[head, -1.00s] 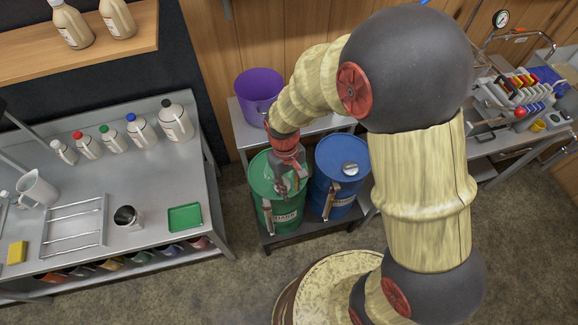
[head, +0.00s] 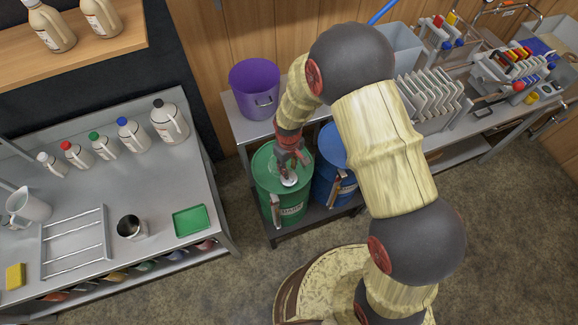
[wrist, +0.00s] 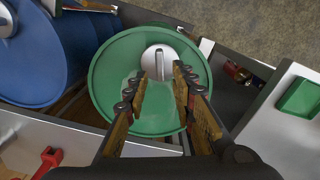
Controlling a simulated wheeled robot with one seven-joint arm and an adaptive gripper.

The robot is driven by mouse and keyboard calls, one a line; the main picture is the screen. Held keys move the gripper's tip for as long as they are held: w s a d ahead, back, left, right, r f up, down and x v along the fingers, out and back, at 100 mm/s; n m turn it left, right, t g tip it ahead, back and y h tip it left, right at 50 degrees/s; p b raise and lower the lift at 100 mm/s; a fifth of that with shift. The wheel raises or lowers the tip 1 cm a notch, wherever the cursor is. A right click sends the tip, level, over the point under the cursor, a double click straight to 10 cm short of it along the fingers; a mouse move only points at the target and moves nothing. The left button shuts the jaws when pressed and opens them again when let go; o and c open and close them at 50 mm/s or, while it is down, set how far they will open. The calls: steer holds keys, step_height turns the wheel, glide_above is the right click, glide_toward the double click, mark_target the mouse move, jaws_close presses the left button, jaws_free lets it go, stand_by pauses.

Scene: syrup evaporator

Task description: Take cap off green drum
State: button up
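The green drum (head: 270,178) stands upright on a low shelf beside the blue drum. Its round silver cap (wrist: 158,60), with a raised ridge across the middle, sits on the lid near the rim. The cap also shows in the head view (head: 289,181), just below my gripper (head: 290,165). In the wrist view my gripper (wrist: 161,73) is open, with nothing between its fingers. Its two fingertips lie at the near edge of the cap, one to each side of the ridge line. I cannot tell whether they touch the cap.
The blue drum (head: 331,178) stands close on the right, with its own silver cap (wrist: 5,20). A purple bucket (head: 255,88) stands on the bench behind. The steel table (head: 150,190) at left holds bottles and a green tray (head: 190,221). Floor in front is clear.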

mark_target(290, 179)
step_height(290, 179, down, 6)
steer(key=b, duration=0.3)
steer(key=shift+r, duration=0.15)
steer(key=shift+s+d+f+b, duration=0.15)
steer(key=shift+s+f+b, duration=0.25)
steer(key=shift+f+b, duration=0.3)
steer(key=shift+w+f, duration=0.15)
steer(key=shift+f, duration=0.15)
steer(key=o, duration=0.5)
steer(key=shift+c, duration=0.2)
steer(key=shift+w+r, duration=0.1)
steer(key=shift+r, duration=0.05)
steer(key=c, duration=0.6)
jaws_close()
steer(key=shift+r, duration=0.2)
